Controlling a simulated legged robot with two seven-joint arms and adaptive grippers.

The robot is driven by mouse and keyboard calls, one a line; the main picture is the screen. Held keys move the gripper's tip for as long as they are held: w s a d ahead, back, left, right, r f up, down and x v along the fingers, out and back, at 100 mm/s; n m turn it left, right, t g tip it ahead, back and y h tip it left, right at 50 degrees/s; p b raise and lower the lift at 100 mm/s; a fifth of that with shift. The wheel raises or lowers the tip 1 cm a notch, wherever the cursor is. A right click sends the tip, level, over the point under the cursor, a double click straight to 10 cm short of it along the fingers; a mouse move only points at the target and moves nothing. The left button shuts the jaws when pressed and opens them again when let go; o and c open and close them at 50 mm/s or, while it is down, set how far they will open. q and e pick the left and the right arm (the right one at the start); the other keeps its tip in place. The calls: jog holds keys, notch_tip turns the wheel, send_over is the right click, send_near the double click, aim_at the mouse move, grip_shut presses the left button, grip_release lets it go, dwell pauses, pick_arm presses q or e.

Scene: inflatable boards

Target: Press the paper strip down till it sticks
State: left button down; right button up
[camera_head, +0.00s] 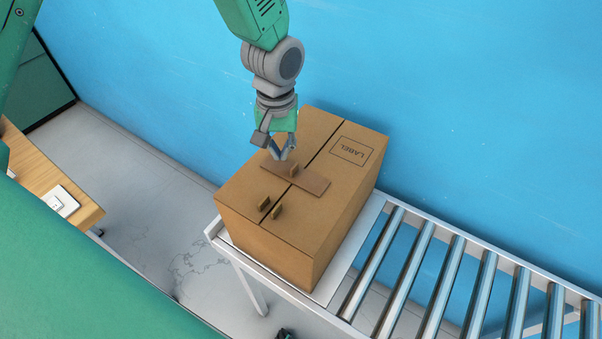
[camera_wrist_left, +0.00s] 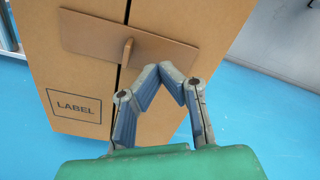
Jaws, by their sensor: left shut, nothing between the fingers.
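A brown paper strip (camera_head: 312,182) lies across the dark seam on top of a closed cardboard box (camera_head: 336,222). A small upright tab (camera_head: 294,170) stands on the strip near its middle. The strip and its tab also show in the left wrist view (camera_wrist_left: 165,48). My left gripper (camera_head: 284,156) is shut and empty, its fingertips at the tab's left, over the strip's left part. In the left wrist view its fingertips (camera_wrist_left: 162,70) meet close to the strip; whether they touch it I cannot tell.
A blue wall (camera_head: 480,110) is behind. A wooden table (camera_head: 50,170) is at left.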

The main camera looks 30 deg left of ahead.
aim_at(276, 164)
pick_arm(q)
jog(key=shift+a+f, duration=0.1)
jog(key=shift+a, duration=0.4)
jog(key=shift+a+f, duration=0.2)
jog(key=shift+a, duration=0.45)
jog(key=shift+d+f, duration=0.1)
jog(key=shift+d, duration=0.55)
jog(key=shift+d+f, duration=0.1)
jog(key=shift+d, duration=0.25)
jog(key=shift+a+f, duration=0.2)
jog(key=shift+a+f+b, duration=0.4)
jog(key=shift+a+f, duration=0.05)
jog(key=shift+a, duration=0.25)
jog(key=shift+d+f, duration=0.25)
jog(key=shift+d, duration=0.55)
jog(key=shift+a+f, duration=0.15)
jog(key=shift+a, duration=0.35)
pick_arm(e)
jog(key=shift+a+f, duration=0.45)
jog(key=shift+a, duration=0.05)
jog(key=shift+r, duration=0.1)
